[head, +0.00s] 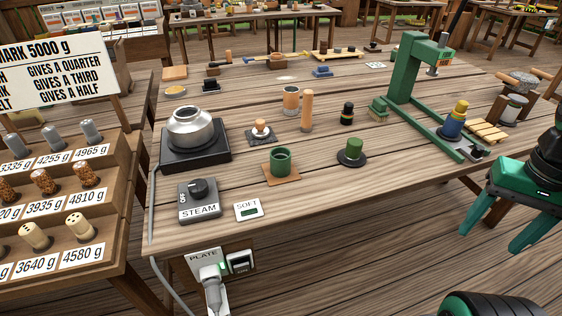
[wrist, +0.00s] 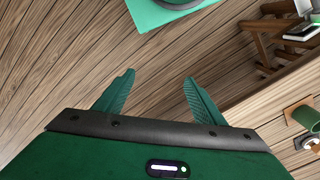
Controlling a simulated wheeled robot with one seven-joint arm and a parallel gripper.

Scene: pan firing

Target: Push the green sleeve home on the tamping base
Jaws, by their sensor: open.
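A short green cylinder (head: 355,146), likely the green sleeve, stands upright on a round dark base (head: 351,161), likely the tamping base. I cannot tell how far down it sits. A hollow green cup (head: 280,161) stands on a brown square mat (head: 284,177) to its left; the cup also shows at the right edge of the wrist view (wrist: 306,115). My gripper (head: 491,241) is open and empty, off the table's right front side, well apart from both. In the wrist view its spread fingers (wrist: 160,77) point over bare floorboards.
A green press frame (head: 399,95) stands at the back right, with a blue and yellow stack (head: 454,121) by its foot. A small black banded piece (head: 347,113) and a wooden pestle-like rod (head: 307,109) stand behind the dark base. A hotplate with a kettle (head: 191,129) is left.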

